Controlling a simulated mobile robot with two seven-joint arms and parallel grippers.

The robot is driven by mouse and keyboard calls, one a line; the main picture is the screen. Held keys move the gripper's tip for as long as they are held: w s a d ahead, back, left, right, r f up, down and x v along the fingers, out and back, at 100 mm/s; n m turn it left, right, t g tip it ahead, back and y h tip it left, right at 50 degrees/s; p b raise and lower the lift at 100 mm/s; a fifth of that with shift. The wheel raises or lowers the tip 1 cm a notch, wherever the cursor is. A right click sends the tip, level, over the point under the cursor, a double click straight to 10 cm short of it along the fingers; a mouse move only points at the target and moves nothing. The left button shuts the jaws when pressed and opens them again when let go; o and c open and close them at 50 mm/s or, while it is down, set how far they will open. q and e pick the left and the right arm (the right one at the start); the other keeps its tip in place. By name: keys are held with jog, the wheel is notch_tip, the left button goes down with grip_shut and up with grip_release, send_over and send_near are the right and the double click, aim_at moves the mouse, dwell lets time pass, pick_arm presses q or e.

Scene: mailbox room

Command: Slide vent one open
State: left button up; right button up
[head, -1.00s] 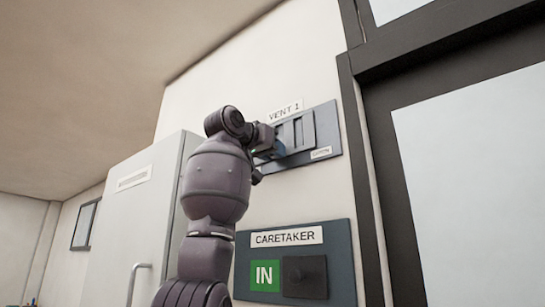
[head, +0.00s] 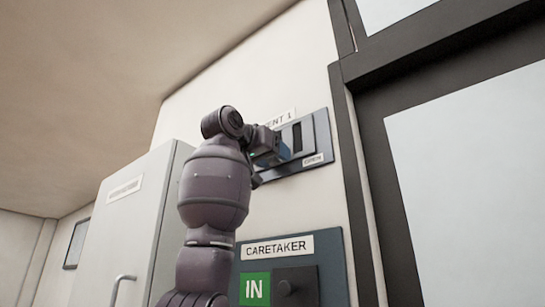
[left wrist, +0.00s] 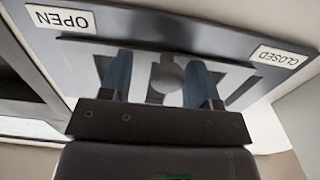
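The vent one plate (head: 322,130) is a blue-grey panel on the wall, with its name label (head: 279,119) partly hidden behind my left gripper (head: 280,150). An OPEN label (head: 313,160) sits at its lower right, and a dark slot (head: 297,137) shows. In the left wrist view the plate appears upside down, with OPEN (left wrist: 60,19) left and CLOSED (left wrist: 279,57) right. A round knob (left wrist: 167,76) sits between the blue fingers of my left gripper (left wrist: 160,85). The fingers are apart, with a gap beside the left one; contact on the right is unclear.
Below is the CARETAKER panel (head: 333,262) with a green IN sign (head: 255,289) and a dark slider with a knob (head: 292,288). A dark-framed door (head: 365,150) stands close to the right. A pale cabinet (head: 130,215) stands to the left.

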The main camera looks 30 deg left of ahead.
pick_arm(q)
jog(key=shift+a, duration=0.15)
jog(key=s+b, duration=0.2)
jog(key=s, duration=0.8)
jog(key=shift+s+a+b, duration=0.35)
jog(key=shift+s, duration=0.05)
